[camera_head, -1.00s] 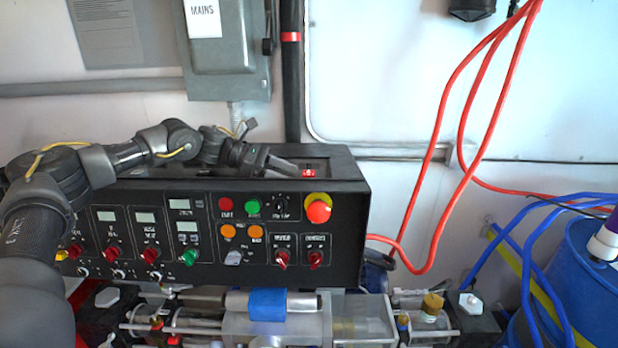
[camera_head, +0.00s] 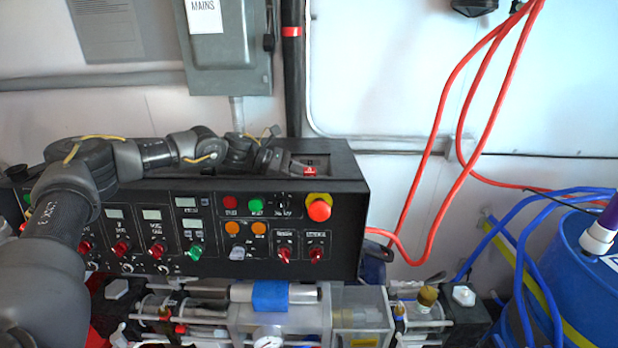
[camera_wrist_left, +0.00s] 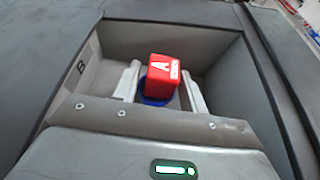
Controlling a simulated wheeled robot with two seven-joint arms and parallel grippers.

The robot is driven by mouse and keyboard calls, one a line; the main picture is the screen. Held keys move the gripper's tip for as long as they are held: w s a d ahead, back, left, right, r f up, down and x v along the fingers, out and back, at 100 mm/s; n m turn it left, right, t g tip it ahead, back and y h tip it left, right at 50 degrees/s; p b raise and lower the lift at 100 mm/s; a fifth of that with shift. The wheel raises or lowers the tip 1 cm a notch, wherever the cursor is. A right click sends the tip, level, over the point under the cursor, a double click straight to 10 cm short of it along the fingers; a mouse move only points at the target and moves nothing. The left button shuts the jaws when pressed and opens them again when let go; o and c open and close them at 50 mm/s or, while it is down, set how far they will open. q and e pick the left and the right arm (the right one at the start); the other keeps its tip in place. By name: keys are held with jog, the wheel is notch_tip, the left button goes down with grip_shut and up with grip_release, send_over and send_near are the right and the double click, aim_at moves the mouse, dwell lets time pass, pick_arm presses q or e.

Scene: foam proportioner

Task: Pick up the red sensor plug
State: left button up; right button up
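The red sensor plug (camera_wrist_left: 163,76) is a red block with a white letter A on its top, seated on a blue base (camera_wrist_left: 157,99) in a recess. In the head view it shows as a small red spot (camera_head: 310,171) on top of the black control panel. My left gripper (camera_wrist_left: 161,82) is open, its two pale fingers down in the recess on either side of the plug, with visible gaps to it. In the head view the left gripper (camera_head: 288,167) reaches over the panel top from the left. My right gripper is not in view.
The recess walls (camera_wrist_left: 213,50) stand close around the fingers; a letter B marks the left wall. The control panel (camera_head: 345,215) has knobs and a red emergency button (camera_head: 319,210). A grey mains box (camera_head: 228,60) hangs behind. Red cables (camera_head: 437,130) and a blue barrel (camera_head: 590,290) are at right.

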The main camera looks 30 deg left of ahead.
aim_at(307, 171)
pick_arm(q)
jog(key=c, duration=0.7)
jog(key=shift+c, duration=0.2)
jog(key=shift+w+r+b, duration=0.1)
jog(key=shift+r+b, duration=0.1)
jog(key=shift+b, duration=0.2)
jog(key=r+b, duration=0.2)
jog(key=r, duration=0.1)
jog(key=shift+s+d+b, duration=0.15)
jog(key=shift+s+b, duration=0.1)
jog(key=shift+b, duration=0.15)
jog(key=s+d+r+b, duration=0.2)
jog(key=s+r, duration=0.1)
jog(key=s, duration=0.1)
jog(key=s+d+r+b, duration=0.2)
jog(key=s+r, duration=0.1)
jog(key=s, duration=0.1)
jog(key=s+d+r+b, duration=0.2)
jog(key=s+r+b, duration=0.1)
jog(key=s, duration=0.1)
jog(key=shift+r, duration=0.25)
notch_tip(307, 171, up, 5)
jog(key=p, duration=0.3)
jog(key=shift+s, duration=0.1)
